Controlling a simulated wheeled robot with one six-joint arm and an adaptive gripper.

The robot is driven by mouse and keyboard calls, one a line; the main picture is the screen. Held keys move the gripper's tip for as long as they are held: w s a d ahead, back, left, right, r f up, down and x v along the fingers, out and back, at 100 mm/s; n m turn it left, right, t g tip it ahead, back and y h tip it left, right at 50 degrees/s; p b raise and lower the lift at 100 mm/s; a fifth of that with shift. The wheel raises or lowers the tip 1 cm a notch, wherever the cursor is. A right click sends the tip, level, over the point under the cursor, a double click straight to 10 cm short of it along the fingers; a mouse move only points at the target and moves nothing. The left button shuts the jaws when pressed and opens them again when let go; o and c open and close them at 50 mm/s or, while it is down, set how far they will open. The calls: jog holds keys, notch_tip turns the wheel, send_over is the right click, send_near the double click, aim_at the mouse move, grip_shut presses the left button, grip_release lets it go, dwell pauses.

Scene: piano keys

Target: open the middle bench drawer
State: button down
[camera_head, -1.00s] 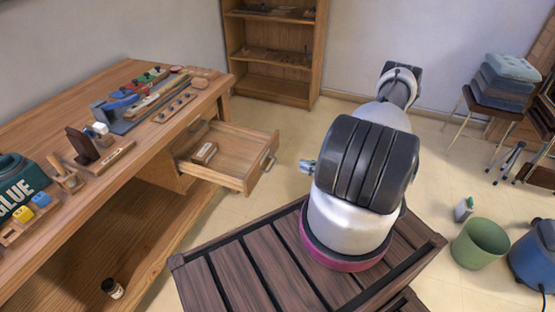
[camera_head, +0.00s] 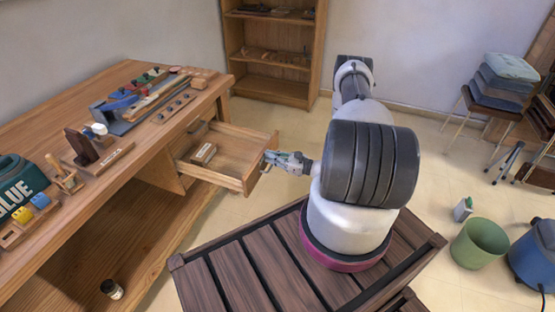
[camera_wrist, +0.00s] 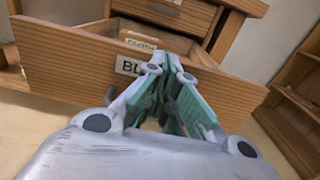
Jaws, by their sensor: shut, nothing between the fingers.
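A wooden bench drawer (camera_head: 213,176) stands pulled out from the bench (camera_head: 60,118) in the head view. Its front panel (camera_wrist: 75,68) fills much of the wrist view and bears a white label (camera_wrist: 128,66), partly covered by my fingers. A small box (camera_head: 204,153) lies inside the drawer. My gripper (camera_head: 270,158) is at the drawer's front, by its handle, which it mostly hides. In the wrist view my gripper (camera_wrist: 170,62) has its fingers together in front of the panel; I cannot tell whether they touch the handle. A closed drawer (camera_wrist: 165,10) sits above the open one.
A small jar (camera_head: 112,289) stands on the lower shelf. A bookcase (camera_head: 275,60) is at the back wall. A green bin (camera_head: 480,243) and stacked cushions (camera_head: 503,80) are at the right. Floor beyond the drawer is clear.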

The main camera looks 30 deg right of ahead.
jog(key=x, duration=1.2)
jog(key=shift+a, duration=0.1)
